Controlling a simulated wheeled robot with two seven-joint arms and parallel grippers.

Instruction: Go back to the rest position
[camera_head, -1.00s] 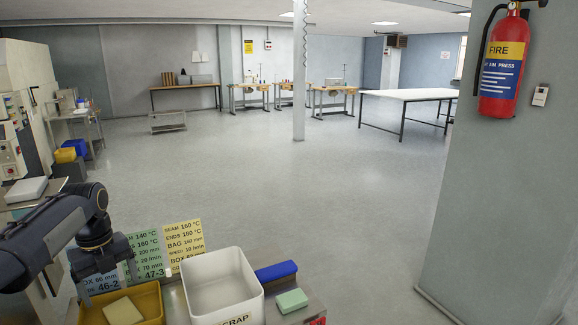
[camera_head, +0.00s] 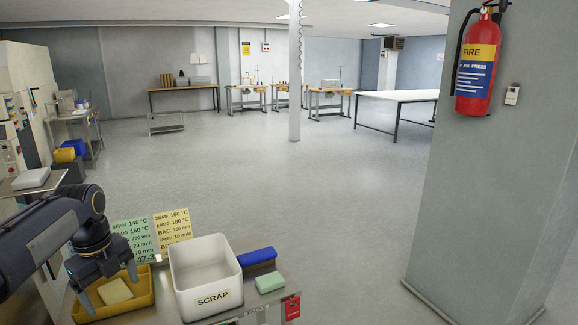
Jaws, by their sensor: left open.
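My left gripper (camera_head: 110,285) comes in from the left and hangs over a yellow tray (camera_head: 145,303). Its jaws are open, pointing down. A pale yellow block or pad (camera_head: 115,291) lies in the tray, between or just behind the fingers in the picture; I cannot tell if they touch it. My right gripper is not in view.
A white bin marked SCRAP (camera_head: 212,298) stands right of the tray. A blue block (camera_head: 257,257) and a green block (camera_head: 270,283) lie beside it on the bench. Settings cards (camera_head: 172,228) stand behind.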

